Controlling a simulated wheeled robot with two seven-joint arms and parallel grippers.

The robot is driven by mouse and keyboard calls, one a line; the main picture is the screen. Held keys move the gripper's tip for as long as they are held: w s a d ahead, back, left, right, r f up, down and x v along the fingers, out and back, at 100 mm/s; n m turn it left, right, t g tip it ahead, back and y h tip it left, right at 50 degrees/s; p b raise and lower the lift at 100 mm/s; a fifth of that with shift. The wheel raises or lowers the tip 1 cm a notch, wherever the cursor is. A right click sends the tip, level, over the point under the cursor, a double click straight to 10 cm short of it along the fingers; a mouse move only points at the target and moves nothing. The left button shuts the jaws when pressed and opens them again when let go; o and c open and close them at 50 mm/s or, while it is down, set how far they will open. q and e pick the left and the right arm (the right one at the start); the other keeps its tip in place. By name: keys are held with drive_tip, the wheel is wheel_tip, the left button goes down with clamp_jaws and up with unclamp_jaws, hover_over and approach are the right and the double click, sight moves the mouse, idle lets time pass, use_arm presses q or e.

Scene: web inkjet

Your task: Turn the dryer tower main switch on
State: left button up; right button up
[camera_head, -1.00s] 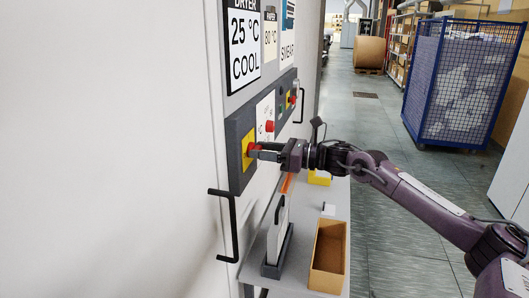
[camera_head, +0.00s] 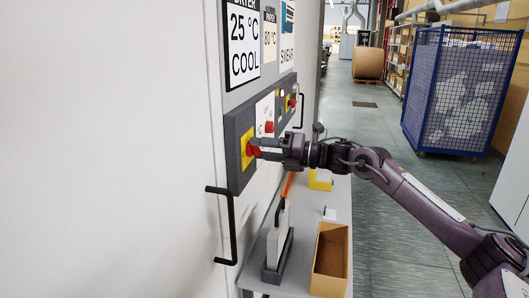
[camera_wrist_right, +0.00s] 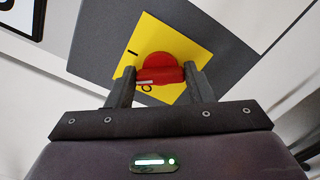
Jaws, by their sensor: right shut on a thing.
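The dryer tower main switch is a red rotary knob (camera_wrist_right: 160,70) on a yellow plate (camera_wrist_right: 186,45). In the head view the yellow plate (camera_head: 247,146) sits at the near end of the grey panel box (camera_head: 234,172), with the red knob (camera_head: 254,149) on it. My right gripper (camera_head: 262,148) reaches in from the right and is shut on the knob. In the right wrist view its two fingers (camera_wrist_right: 160,85) stand either side of the knob's handle, which lies roughly level in that picture. My left gripper is not in view.
A black bar handle (camera_head: 231,222) juts out below the panel. Under my right arm is a grey bench (camera_head: 258,254) with an open cardboard box (camera_head: 346,262) and a yellow item (camera_head: 320,180). A blue mesh cage (camera_head: 420,95) stands at the back right. The aisle floor is clear.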

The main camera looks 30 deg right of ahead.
drive_tip(key=shift+m, duration=3.5)
drive_tip(key=o, duration=1)
drive_tip(key=shift+w+a+f, duration=0.1)
drive_tip(key=shift+w+a, duration=0.05)
drive_tip(key=shift+w, duration=0.05)
drive_tip(key=shift+s, duration=0.1)
